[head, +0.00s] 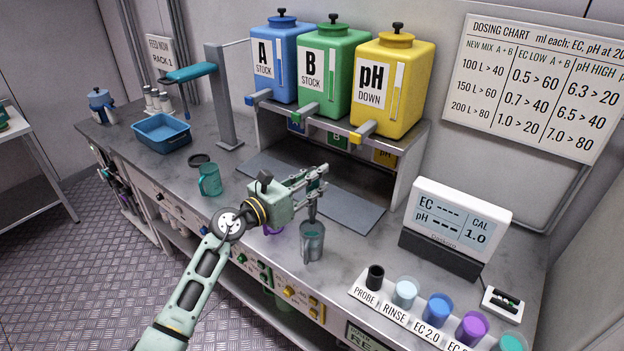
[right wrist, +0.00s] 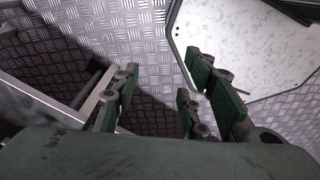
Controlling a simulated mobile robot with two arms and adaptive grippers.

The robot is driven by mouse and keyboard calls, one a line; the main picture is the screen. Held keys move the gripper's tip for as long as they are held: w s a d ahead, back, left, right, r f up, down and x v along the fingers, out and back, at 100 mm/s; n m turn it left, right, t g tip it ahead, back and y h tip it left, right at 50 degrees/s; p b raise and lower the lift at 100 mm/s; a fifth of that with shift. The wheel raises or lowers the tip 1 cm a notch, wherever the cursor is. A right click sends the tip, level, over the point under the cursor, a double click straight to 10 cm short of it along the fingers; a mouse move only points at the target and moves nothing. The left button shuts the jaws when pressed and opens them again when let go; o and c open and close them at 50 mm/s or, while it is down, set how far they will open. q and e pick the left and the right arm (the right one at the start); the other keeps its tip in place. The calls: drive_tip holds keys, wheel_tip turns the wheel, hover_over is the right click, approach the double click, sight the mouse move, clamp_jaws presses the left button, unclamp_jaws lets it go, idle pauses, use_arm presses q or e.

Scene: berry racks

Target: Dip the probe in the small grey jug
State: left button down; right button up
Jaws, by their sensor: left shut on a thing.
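The small grey jug (head: 313,246) stands upright on the grey bench near its front edge. My left gripper (head: 316,184) is above it, shut on the slim dark probe (head: 312,209), which points down at the jug's mouth. The probe's lower end meets the jug's rim in the picture; I cannot tell whether the tip is inside. The meter (head: 458,222) shows dashes for EC and pH. In the right wrist view my right gripper (right wrist: 163,75) is open and empty, with floor plate behind it.
A green jug (head: 210,180) and a blue tub (head: 162,133) stand to the left. A dark probe holder (head: 375,277) and several coloured cups stand at the right front. Blue, green and yellow stock tanks (head: 393,88) sit on a rack behind.

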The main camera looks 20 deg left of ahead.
sight(309, 205)
use_arm(q)
wheel_tip(309, 205, down, 4)
drive_tip(key=b, duration=0.2)
drive_tip(key=shift+a+r+b, duration=0.15)
drive_tip(key=shift+r+b, duration=0.05)
drive_tip(key=shift+b, duration=0.2)
drive_tip(key=shift+f+b, duration=0.7)
drive_tip(key=shift+f, duration=0.05)
drive_tip(key=shift+f+b, duration=1.35)
drive_tip(key=shift+f, duration=0.15)
use_arm(e)
wheel_tip(309, 205, down, 8)
drive_tip(key=a, duration=0.1)
drive_tip(key=shift+s+r, duration=0.2)
drive_tip(key=shift+r, duration=0.05)
drive_tip(key=shift+a, duration=0.35)
drive_tip(key=shift+d, duration=0.2)
use_arm(q)
drive_tip(key=shift+r, duration=0.1)
use_arm(e)
drive_tip(key=shift+r, duration=0.1)
